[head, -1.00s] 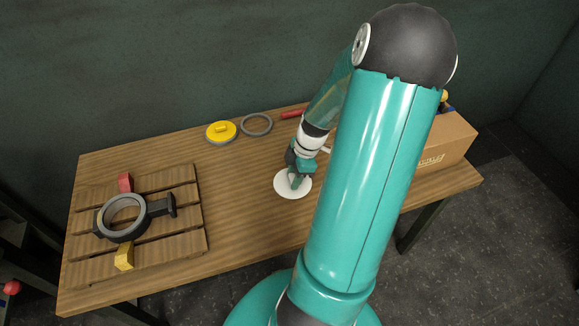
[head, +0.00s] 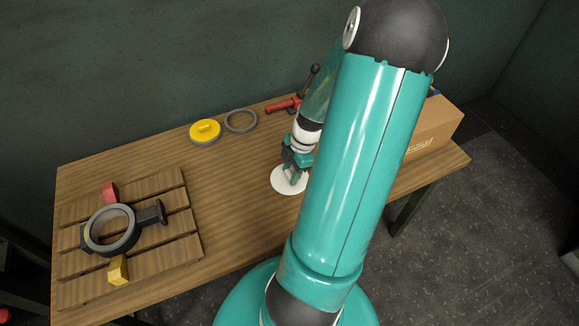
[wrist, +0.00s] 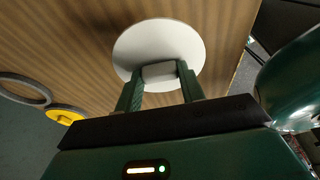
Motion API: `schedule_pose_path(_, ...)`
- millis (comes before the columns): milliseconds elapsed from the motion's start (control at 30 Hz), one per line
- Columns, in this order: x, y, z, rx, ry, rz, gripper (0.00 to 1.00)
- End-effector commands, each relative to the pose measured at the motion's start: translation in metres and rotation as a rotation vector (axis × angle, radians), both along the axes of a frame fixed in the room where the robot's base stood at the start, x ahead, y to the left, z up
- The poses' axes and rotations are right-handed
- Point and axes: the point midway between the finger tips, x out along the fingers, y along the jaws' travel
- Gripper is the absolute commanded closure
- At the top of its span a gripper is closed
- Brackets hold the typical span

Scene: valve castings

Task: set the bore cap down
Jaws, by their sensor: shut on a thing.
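The bore cap is a round white disc (head: 288,180) with a pale block-shaped grip on top. It lies flat over the table's middle; whether it touches the wood I cannot tell. In the wrist view the white disc (wrist: 188,45) fills the upper middle. My gripper (head: 294,173) points down at the disc, its fingers (wrist: 160,74) on either side of the block and closed on it. Part of the disc's edge is hidden by the gripper.
A wooden table (head: 225,205) carries a slatted pallet (head: 180,250) with a dark ring-shaped casting (head: 136,233) between red and yellow blocks. A yellow lidded disc (head: 205,132), a grey ring (head: 241,121) and a red clamp (head: 283,105) lie behind. A cardboard box (head: 432,128) stands right.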

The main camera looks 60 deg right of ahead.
Motion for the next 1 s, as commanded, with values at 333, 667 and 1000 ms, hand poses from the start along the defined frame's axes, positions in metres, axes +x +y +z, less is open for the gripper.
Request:
schedule_pose_path(333, 0.002, 0.001, -0.037, 0.003, 0.001, 0.004, 0.83)
schedule_pose_path(667, 0.004, 0.001, -0.050, 0.000, 0.000, 0.002, 0.83)
schedule_pose_path(1000, 0.004, 0.001, -0.051, 0.000, 0.000, 0.002, 0.83)
